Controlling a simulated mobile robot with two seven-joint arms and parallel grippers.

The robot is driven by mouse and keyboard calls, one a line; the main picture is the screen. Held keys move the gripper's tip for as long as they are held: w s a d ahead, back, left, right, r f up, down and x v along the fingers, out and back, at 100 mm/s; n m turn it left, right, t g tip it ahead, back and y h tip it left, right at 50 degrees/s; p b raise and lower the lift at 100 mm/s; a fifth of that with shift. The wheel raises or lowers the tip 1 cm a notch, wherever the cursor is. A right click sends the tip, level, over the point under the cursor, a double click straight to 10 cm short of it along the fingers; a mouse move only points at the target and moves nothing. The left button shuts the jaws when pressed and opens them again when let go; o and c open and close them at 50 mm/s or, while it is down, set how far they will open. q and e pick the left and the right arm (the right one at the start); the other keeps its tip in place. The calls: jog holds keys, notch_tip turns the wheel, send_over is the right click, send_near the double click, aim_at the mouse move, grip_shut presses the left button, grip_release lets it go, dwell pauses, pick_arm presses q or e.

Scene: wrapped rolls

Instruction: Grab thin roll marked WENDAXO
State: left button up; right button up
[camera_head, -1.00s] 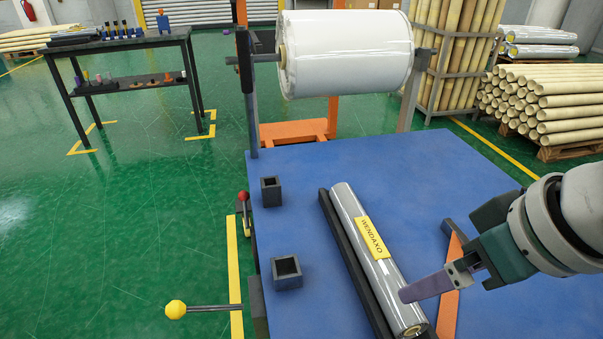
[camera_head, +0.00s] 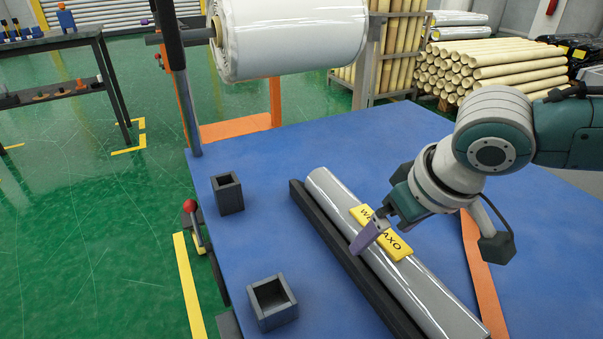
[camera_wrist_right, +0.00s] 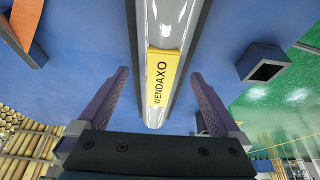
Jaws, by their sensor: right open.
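The thin roll (camera_head: 330,192) is silver and wrapped, with a yellow WENDAXO label (camera_head: 397,246). It lies along a dark holder (camera_head: 331,235) on the blue table. My right gripper (camera_head: 368,236) is above the roll at the label and hides part of the lettering. In the right wrist view the roll (camera_wrist_right: 168,25) and its label (camera_wrist_right: 161,77) show between the two purple fingers of the open right gripper (camera_wrist_right: 162,95). The fingers stand apart on either side of the roll, with nothing held. My left gripper is not in view.
Two dark square sockets, a far one (camera_head: 228,193) and a near one (camera_head: 272,302), stand on the blue table (camera_head: 290,150) left of the roll. A large white roll (camera_head: 290,38) hangs at the table's back. An orange strip (camera_head: 481,262) lies to the right.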

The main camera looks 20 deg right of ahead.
jog(key=shift+x, duration=1.15)
grip_shut()
jog(key=shift+w+r, duration=0.1)
